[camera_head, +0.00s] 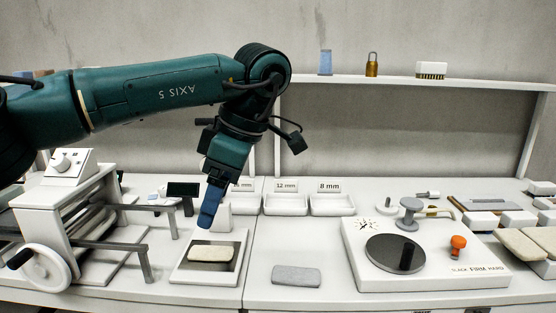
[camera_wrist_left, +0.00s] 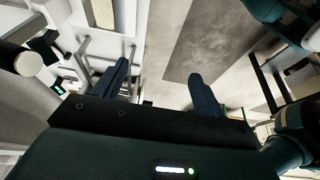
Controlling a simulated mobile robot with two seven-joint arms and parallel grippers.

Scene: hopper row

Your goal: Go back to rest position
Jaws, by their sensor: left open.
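My left arm comes in from the left and bends down at the wrist. My left gripper (camera_head: 208,216), with blue fingers, points down in the head view, just above the far edge of a square scale-like tray (camera_head: 178,272). In the left wrist view the two fingers of the left gripper (camera_wrist_left: 160,88) stand apart with nothing between them. A beige rounded pad (camera_head: 211,254) lies on the tray below, clear of the fingers. My right gripper is not in view.
A grey pad (camera_head: 297,275) lies on the white bench. A machine with a hand wheel (camera_head: 38,268) stands at left, and a unit with a dark round disc (camera_head: 395,254) at right. White bins (camera_head: 286,205) stand behind, below a shelf (camera_head: 400,81). Several pads lie far right.

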